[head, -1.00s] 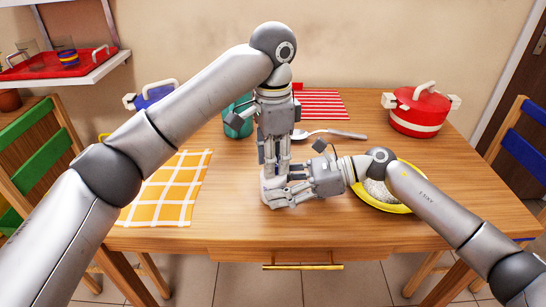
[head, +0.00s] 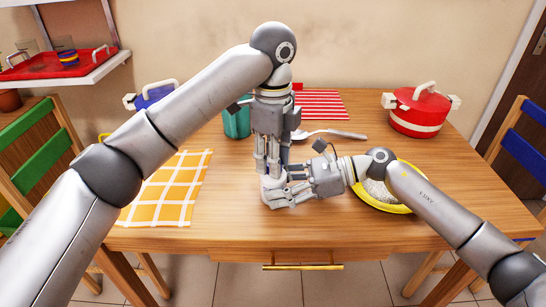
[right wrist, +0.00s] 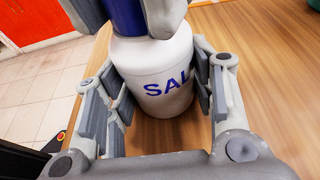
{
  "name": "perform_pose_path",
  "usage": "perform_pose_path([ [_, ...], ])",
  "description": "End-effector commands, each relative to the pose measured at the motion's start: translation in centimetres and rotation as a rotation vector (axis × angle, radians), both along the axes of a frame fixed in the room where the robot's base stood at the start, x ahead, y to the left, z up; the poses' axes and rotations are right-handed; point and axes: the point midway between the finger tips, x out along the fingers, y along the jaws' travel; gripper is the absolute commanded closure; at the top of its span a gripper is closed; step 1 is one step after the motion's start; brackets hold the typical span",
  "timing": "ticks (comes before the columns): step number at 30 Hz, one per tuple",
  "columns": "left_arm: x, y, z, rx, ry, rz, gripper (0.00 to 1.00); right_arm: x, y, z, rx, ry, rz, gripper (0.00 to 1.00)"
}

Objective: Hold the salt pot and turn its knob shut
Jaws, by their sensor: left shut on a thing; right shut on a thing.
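The salt pot is white with blue letters, of which "SAL" shows; it stands upright in the right wrist view (right wrist: 163,62). Its blue knob (right wrist: 126,16) is on top. My right gripper (head: 280,194) is shut on the pot's body from the right side, one finger on each side of it. My left gripper (head: 271,168) points straight down from above and is shut on the knob. Its fingers also show on both sides of the knob at the top of the right wrist view (right wrist: 122,22). In the head view the two grippers hide most of the pot.
A yellow plate (head: 409,207) lies under my right forearm. A red pot (head: 419,112), a spoon (head: 345,134), a teal cup (head: 236,124) and a blue pot (head: 157,93) stand farther back. A yellow checked cloth (head: 168,192) lies at left. The front table middle is clear.

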Motion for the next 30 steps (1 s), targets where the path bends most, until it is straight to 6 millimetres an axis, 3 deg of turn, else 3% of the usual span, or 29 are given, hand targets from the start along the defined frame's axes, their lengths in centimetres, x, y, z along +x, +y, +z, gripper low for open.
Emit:
perform_pose_path([
  [18, 0.05, 0.10, 0.01, 0.002, -0.001, -0.042, 0.94, 0.00, -0.09, -0.11, -0.002, 0.001, 0.000, 0.74],
  [19, 0.05, 0.10, 0.01, 0.002, -0.001, -0.042, 0.69, 0.00, -0.09, -0.11, -0.002, 0.001, 0.000, 0.74],
  [24, 0.05, 0.08, 0.01, 0.002, -0.001, -0.042, 0.47, 0.00, -0.07, -0.10, -0.002, 0.001, 0.000, 0.74],
  [30, 0.03, 0.03, 0.00, 0.001, 0.000, -0.043, 0.47, 0.00, -0.06, -0.11, -0.002, 0.001, 0.000, 0.74],
])
